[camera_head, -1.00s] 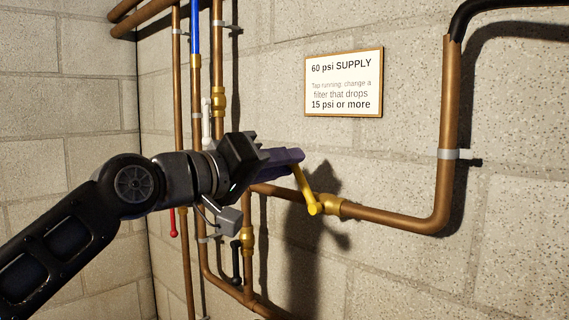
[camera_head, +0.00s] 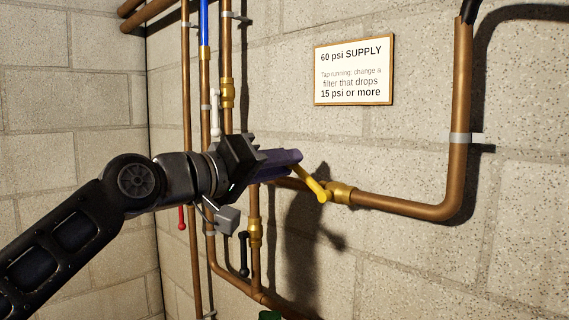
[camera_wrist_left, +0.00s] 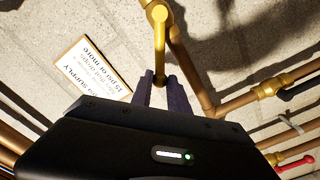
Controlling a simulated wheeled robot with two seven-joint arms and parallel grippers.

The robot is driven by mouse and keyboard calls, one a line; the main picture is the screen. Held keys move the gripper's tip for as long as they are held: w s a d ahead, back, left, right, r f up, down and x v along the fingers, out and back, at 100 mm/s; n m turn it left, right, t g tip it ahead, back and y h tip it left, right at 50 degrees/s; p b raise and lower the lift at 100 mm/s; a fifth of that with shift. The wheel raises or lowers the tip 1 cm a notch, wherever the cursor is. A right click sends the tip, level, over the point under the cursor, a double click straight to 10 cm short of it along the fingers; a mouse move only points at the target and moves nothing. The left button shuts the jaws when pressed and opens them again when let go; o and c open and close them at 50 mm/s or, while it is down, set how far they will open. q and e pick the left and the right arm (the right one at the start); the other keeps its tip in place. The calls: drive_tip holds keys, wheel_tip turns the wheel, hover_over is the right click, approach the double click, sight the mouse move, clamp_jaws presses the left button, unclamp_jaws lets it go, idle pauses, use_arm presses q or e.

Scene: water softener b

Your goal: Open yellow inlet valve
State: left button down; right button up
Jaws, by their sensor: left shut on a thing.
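The yellow inlet valve handle (camera_head: 310,182) sits on a brass valve body (camera_head: 342,193) in the copper pipe at the middle right. The handle slants up and to the left from its pivot. My left gripper (camera_head: 294,158) is shut on the handle's far end, and its purple fingers hide that end in the head view. In the left wrist view, the yellow handle (camera_wrist_left: 159,45) runs down between the two fingertips (camera_wrist_left: 160,84). My right gripper is not in view.
Behind my left arm stand vertical pipes with a white handle (camera_head: 215,115), a red handle (camera_head: 182,218) and a black handle (camera_head: 244,255). A supply sign (camera_head: 354,70) hangs above the horizontal pipe (camera_head: 400,207). The wall right of the tall pipe is bare.

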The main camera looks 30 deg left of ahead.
use_arm(q)
drive_tip(key=shift+w+a+f+b, duration=0.1)
drive_tip(key=shift+a+f+b, duration=0.1)
drive_tip(key=shift+f, duration=0.2)
drive_tip(key=shift+w+a+f+b, duration=0.1)
drive_tip(key=shift+a+f+b, duration=0.1)
drive_tip(key=shift+f, duration=0.3)
drive_tip(key=c, duration=2.2)
unclamp_jaws()
drive_tip(key=shift+a+f+b, duration=0.15)
drive_tip(key=shift+f+b, duration=1.05)
drive_tip(key=c, duration=2.2)
unclamp_jaws()
drive_tip(key=c, duration=1.3)
unclamp_jaws()
drive_tip(key=shift+r, duration=0.15)
drive_tip(key=shift+o, duration=1)
